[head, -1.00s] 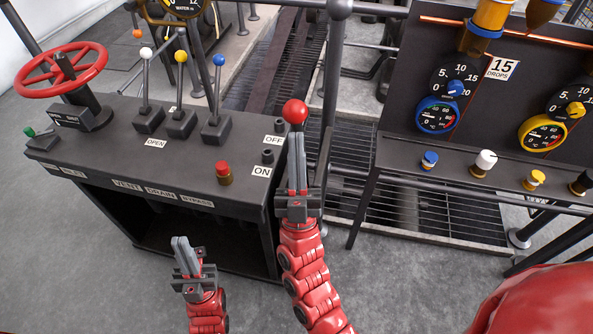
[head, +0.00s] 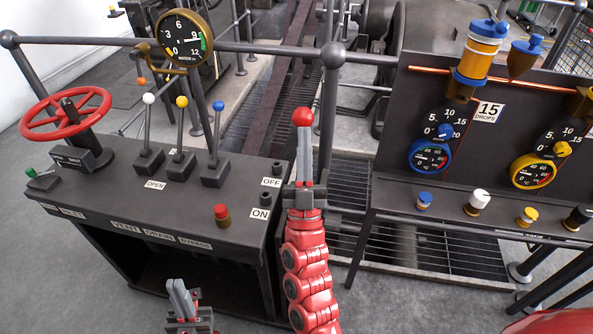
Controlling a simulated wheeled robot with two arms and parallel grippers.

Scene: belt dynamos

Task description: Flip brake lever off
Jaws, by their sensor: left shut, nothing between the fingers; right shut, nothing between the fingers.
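The brake lever's red ball (head: 303,117) stands at the right end of the dark console, beside the OFF label (head: 272,182) and the ON label (head: 261,214). Its shaft is hidden behind my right gripper. My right gripper (head: 304,158) is shut and upright just below the ball in the picture. Whether the fingers touch the lever cannot be told. My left gripper (head: 180,292) is shut and empty, low in front of the console and partly cut off by the bottom edge.
The console (head: 118,200) carries a red handwheel (head: 66,113), levers with white, yellow and blue knobs, and a red button (head: 222,215). A rail post (head: 328,110) stands behind the lever. A gauge panel (head: 400,130) stands to the right. Grey floor is free in front.

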